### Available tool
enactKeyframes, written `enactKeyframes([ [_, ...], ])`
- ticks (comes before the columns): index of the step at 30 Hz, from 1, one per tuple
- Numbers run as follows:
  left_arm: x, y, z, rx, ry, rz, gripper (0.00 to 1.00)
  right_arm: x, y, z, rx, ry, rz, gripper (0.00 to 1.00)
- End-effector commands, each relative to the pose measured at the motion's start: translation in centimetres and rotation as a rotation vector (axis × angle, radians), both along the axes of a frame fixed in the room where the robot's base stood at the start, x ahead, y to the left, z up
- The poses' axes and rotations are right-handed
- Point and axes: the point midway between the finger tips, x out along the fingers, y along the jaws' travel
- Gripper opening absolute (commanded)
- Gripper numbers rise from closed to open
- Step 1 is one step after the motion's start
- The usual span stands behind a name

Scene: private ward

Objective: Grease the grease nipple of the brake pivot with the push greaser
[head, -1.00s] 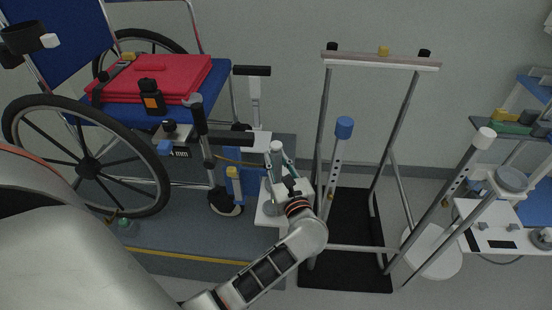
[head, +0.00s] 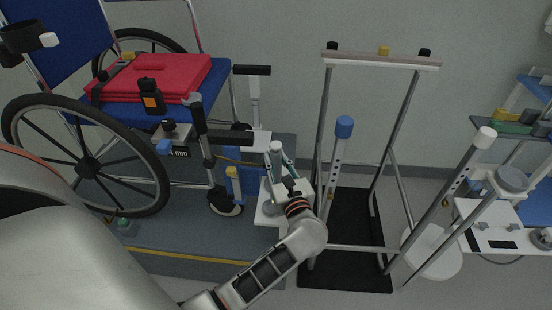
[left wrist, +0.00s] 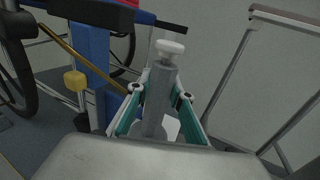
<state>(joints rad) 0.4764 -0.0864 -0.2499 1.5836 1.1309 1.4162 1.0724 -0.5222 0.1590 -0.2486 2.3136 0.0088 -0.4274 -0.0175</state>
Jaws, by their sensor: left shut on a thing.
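The push greaser, a grey cylinder with a white cap on top, stands upright between the fingers of my left gripper (head: 283,170). Its cap (head: 276,146) shows in the head view, and its grey body (left wrist: 156,100) shows in the left wrist view. The teal-padded fingers are shut on it, one on each side. The gripper is right of the wheelchair's front caster, by a white footplate. I cannot make out the grease nipple. My right gripper is not in view.
The wheelchair's big wheel (head: 88,160) is at the left, with a red cushion (head: 165,75) on its seat. A blue upright (head: 238,188) with a yellow knob stands left of my gripper. A metal frame (head: 322,130) on a black mat stands to the right.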

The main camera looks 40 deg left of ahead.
Motion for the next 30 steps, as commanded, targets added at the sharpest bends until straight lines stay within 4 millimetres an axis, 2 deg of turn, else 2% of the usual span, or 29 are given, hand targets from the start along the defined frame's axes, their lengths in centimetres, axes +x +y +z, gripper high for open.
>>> enactKeyframes([
  [1, -0.1, 0.0, -0.6, -0.001, 0.004, 0.000, 0.23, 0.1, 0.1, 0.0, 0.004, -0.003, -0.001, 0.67],
  [3, 0.0, 0.0, -0.3, -0.001, 0.002, 0.000, 0.40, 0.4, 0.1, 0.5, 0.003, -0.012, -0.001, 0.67],
  [15, -0.3, -0.3, -0.3, -0.003, 0.002, 0.000, 0.40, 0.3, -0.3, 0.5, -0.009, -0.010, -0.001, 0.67],
  [30, -4.1, -5.7, -0.2, -0.002, 0.002, 0.000, 0.40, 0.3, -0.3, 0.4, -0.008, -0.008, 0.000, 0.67],
])
